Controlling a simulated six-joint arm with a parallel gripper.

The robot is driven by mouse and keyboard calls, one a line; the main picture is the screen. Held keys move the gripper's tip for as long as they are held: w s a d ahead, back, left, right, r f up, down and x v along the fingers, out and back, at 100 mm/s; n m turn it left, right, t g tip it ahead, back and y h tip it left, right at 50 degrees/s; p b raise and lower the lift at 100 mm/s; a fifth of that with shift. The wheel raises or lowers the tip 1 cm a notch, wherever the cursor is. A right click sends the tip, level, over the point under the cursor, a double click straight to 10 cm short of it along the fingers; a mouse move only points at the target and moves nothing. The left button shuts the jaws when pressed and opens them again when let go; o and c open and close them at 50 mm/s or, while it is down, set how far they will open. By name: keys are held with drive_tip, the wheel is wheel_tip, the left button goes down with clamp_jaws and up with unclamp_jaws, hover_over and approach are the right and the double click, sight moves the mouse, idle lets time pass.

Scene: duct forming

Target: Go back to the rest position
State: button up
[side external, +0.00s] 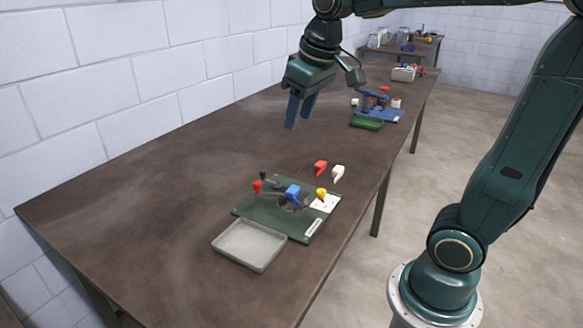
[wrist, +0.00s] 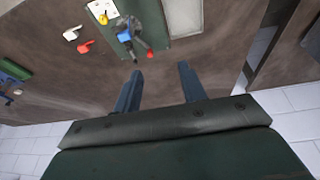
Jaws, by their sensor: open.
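My gripper (side external: 300,108) is open and empty, held in the air above the brown table, near the wall side. In the wrist view its two dark blue fingers (wrist: 160,82) are spread apart with nothing between them. The green board (side external: 247,210) lies on the table, below and nearer the camera than my gripper. A fixture with a blue block (side external: 293,191), a red knob (side external: 257,187) and a yellow knob (side external: 321,193) sits on it. A red part (side external: 321,168) and a white part (side external: 338,172) lie on the table just beyond the board.
A grey tray (side external: 249,246) lies against the near side of the green board. A second blue station (side external: 385,114) with a green tray (side external: 367,124) stands farther along the table. A white block wall (side external: 150,60) runs behind the table. The table's left part is clear.

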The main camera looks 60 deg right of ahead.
drive_tip(key=s+a+f+t, duration=0.1)
drive_tip(key=s+a+f, duration=0.1)
drive_tip(key=s, duration=0.5)
drive_tip(key=s+a+f, duration=0.2)
drive_tip(key=s+f, duration=0.1)
drive_tip(key=s, duration=0.4)
drive_tip(key=shift+a+n+t+y, duration=0.3)
drive_tip(key=shift+a+t+y, duration=0.05)
drive_tip(key=shift+t+y, duration=0.05)
